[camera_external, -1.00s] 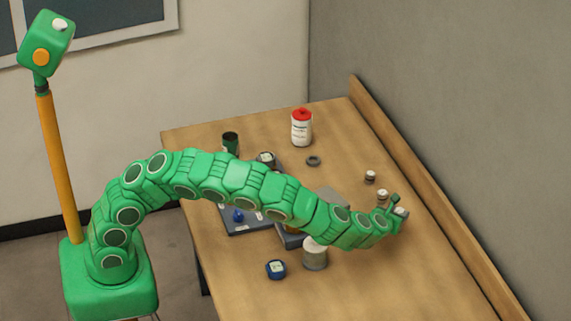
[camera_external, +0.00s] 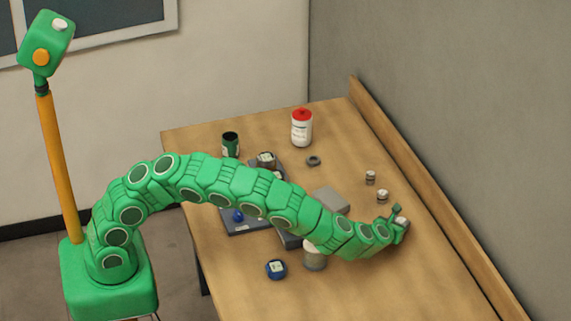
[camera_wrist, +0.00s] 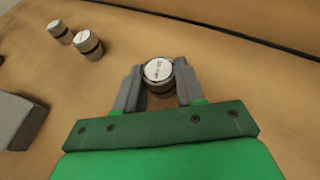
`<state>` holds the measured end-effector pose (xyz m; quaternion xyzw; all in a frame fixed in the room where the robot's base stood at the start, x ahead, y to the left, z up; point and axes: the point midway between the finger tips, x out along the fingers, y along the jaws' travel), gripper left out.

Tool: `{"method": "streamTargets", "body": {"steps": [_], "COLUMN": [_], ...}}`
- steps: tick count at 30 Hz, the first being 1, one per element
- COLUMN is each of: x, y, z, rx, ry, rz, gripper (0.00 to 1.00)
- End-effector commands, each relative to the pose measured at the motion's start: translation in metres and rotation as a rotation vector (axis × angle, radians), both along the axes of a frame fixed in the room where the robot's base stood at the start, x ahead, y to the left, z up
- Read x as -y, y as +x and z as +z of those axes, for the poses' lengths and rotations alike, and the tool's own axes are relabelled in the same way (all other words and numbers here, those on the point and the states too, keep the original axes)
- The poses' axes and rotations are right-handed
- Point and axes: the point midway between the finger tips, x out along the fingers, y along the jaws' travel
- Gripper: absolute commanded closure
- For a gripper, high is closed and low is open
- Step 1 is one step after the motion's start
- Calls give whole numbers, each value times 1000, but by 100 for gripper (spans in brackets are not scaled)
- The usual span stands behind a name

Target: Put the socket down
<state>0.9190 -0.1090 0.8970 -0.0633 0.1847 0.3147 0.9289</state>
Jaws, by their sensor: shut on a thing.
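The socket (camera_wrist: 158,72) is a short cylinder with a white marked top and a dark band. In the wrist view it stands upright between the two grey fingers of my gripper (camera_wrist: 158,88), which is shut on it. In the external view my gripper (camera_external: 399,217) is low over the right part of the table, and the socket's pale top (camera_external: 401,222) shows at its tip. I cannot tell whether the socket's bottom touches the table.
Two similar sockets stand at the back, a nearer one (camera_external: 382,196) and a farther one (camera_external: 370,177). A grey block (camera_external: 331,199) lies left of them. A wooden ledge (camera_external: 440,190) runs along the table's right edge. The table (camera_external: 430,280) in front of my gripper is clear.

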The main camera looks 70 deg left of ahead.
Motion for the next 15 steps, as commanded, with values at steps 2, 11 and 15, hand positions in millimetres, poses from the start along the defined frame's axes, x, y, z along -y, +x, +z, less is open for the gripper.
{"method": "streamTargets", "body": {"steps": [2, 11, 15], "x": [0, 0, 0], "y": [0, 0, 0], "z": [-1, -1, 0], "rx": [0, 0, 0], "ry": [0, 0, 0], "rz": [0, 0, 0], "gripper": [58, 37, 37]}}
